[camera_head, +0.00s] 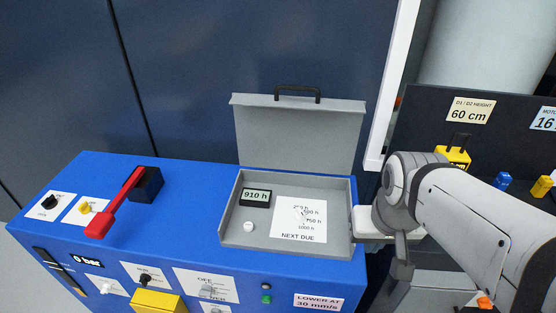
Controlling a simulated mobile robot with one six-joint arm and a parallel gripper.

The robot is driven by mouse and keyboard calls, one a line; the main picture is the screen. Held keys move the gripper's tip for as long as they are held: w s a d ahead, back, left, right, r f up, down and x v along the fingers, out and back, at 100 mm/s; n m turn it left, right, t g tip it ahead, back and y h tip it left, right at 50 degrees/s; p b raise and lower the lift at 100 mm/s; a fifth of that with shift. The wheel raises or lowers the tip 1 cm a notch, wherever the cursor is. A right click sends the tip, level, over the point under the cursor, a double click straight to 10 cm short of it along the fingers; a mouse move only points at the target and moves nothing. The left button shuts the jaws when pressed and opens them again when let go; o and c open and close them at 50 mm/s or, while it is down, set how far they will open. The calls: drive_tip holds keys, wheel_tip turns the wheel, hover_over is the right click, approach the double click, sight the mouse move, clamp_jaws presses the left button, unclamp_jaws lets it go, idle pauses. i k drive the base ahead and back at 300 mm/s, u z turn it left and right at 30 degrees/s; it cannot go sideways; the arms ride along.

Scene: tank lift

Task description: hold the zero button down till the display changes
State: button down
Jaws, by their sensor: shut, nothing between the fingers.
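The grey open box (297,179) on top of the blue cabinet holds the display (256,198), which reads 910 h. A small round white button (249,227) sits below the display on the box floor, with no label I can read; it looks like the zero button. My gripper (358,222) is at the box's right wall, pale and seen small, shut and empty. It is well to the right of the button and apart from it. Its fingertips are hard to make out. Nothing covers the button or the display.
A raised grey lid (300,135) stands at the back of the box. A NEXT DUE card (298,237) lies between button and gripper. A red lever (116,203) sits on the left. Switches and a yellow cover (159,301) are on the cabinet front. A dark panel is at right.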

sight(248, 226)
drive_tip(key=z, duration=0.7)
drive_tip(key=k, duration=1.95)
drive_tip(key=u, duration=1.05)
drive_tip(key=i, duration=1.65)
drive_tip(key=u, duration=0.05)
